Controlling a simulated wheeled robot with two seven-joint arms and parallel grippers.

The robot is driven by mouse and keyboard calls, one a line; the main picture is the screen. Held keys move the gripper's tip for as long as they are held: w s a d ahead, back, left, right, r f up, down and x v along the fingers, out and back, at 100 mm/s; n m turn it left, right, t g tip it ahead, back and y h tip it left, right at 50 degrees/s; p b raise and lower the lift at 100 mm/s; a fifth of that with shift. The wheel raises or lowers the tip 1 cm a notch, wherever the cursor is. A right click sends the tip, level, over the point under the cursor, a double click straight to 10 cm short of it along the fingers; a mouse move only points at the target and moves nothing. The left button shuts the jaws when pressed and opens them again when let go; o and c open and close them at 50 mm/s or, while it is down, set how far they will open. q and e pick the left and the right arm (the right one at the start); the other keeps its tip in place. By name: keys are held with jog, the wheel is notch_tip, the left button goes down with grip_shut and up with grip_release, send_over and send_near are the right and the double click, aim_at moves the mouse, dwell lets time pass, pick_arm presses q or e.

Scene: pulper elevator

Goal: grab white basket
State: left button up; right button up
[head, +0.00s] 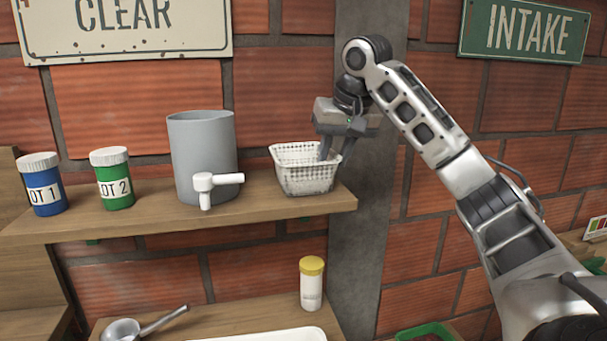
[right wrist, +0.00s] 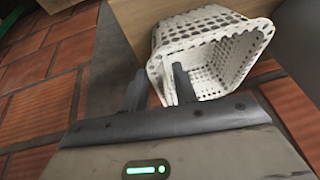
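The white basket (head: 305,172) is a small perforated basket standing upright at the right end of the upper wooden shelf. It also shows in the right wrist view (right wrist: 215,55), with its open mouth toward the camera. My right gripper (head: 336,152) is over the basket's right side, pointing down. Its fingers are apart: one reaches inside the basket and the other stays outside, with the near rim between them. I see a gap between the fingers and the wall. My left gripper is not in view.
A grey dispenser (head: 190,150) with a white tap stands left of the basket on the shelf (head: 250,207). Green (head: 113,185) and blue (head: 45,190) jars are farther left. A dark pillar (head: 362,240) and brick wall are behind. A yellow-lidded bottle (head: 312,290) stands below.

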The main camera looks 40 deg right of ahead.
jog(key=x, duration=0.4)
jog(key=shift+w+d, duration=0.15)
jog(key=shift+r, duration=0.1)
grip_shut()
jog(key=shift+r, duration=0.1)
